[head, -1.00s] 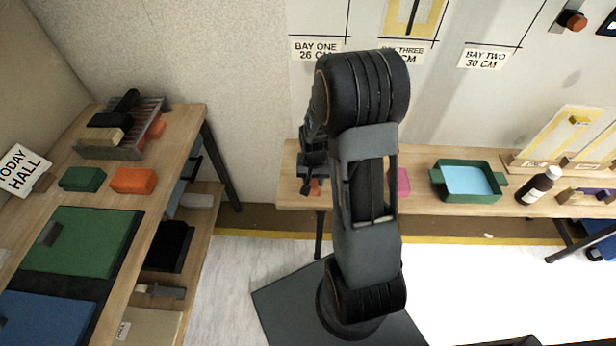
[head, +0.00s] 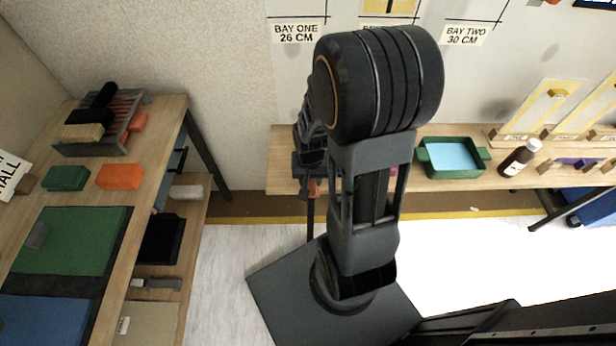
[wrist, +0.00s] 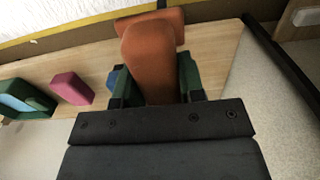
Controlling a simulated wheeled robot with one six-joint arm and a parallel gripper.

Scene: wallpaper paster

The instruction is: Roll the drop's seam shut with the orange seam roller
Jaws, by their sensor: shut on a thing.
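My gripper (wrist: 153,88) is shut on the orange seam roller (wrist: 150,60), which fills the space between its green and black fingers in the wrist view. The roller's wider cross part is at the far end, over the wooden wall bench. In the head view my gripper (head: 310,170) is small and partly hidden behind my arm, above the bench's left end, with a bit of orange below it. A yellow-edged strip (head: 392,8) shows on the wall at the top edge, mostly cut off and partly behind my arm. No seam can be made out.
The wall bench (head: 283,172) carries a green tray with a blue inside (head: 424,158), a brown bottle (head: 520,158) and a pink block (wrist: 72,88). A side bench (head: 150,130) at left holds an orange block (head: 120,177) and a green block (head: 66,178). White floor lies between.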

